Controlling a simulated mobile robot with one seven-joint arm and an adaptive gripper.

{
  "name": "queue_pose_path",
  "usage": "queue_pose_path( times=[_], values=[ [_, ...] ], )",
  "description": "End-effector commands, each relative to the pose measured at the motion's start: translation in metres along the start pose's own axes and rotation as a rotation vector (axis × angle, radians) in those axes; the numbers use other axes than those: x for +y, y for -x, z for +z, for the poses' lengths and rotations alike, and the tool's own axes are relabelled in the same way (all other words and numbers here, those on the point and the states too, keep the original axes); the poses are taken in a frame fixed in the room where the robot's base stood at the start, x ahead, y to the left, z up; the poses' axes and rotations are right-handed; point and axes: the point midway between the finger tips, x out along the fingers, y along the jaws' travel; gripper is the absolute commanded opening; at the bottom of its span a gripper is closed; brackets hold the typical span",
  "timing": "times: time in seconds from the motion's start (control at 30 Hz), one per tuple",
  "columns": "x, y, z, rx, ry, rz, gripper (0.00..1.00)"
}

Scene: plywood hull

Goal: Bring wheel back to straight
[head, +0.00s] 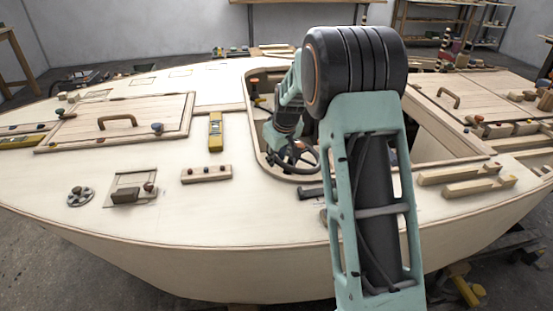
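A dark curved rim (313,160), which looks like part of the wheel, shows inside the cockpit opening of the plywood hull. Its turn angle cannot be read. My gripper (290,155) points down into the opening at the rim. Whether it touches the rim is unclear, and its fingers are too small and dark to tell open from shut.
A round grey fitting (80,196) and a small hatch plate (126,192) sit on the left deck. A yellow level (215,132), a wooden rail (206,174) and wooden clamps (466,187) lie around the opening. Handled hatch panels (118,122) flank the cockpit.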

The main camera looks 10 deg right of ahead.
Motion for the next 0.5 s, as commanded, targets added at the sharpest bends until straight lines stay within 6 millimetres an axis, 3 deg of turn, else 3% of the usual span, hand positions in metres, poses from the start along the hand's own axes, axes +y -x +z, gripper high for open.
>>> queue_pose_path(
  times=[0.3,0.5],
  values=[
    [-0.0001,-0.0030,-0.0004,0.001,0.000,0.000,0.23],
    [-0.0001,-0.0029,-0.0003,0.001,0.000,0.000,0.02]
  ],
)
